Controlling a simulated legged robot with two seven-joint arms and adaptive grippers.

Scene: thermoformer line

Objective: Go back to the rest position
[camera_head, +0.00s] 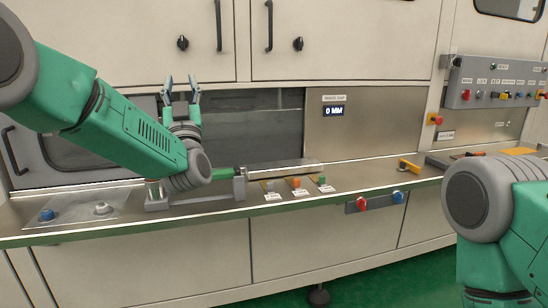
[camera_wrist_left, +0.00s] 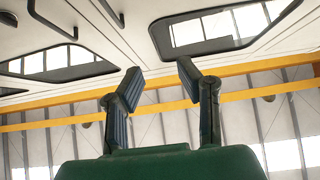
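My left gripper (camera_head: 180,90) points upward in front of the dark recess of the machine, with its two fingers apart and nothing between them. In the left wrist view the same gripper (camera_wrist_left: 160,80) shows its two fingers spread and empty against the upper cabinet and windows. My left arm reaches in from the left and hides part of the ledge. My right arm shows at the lower right edge in the head view, but its gripper is out of the picture.
A metal ledge (camera_head: 225,208) runs along the machine. On it are a long green-handled tool (camera_head: 280,167) lying on a holder and several small buttons. A yellow-orange handle (camera_head: 409,166) stands further right. A control panel (camera_head: 490,83) is at upper right. Green floor shows below.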

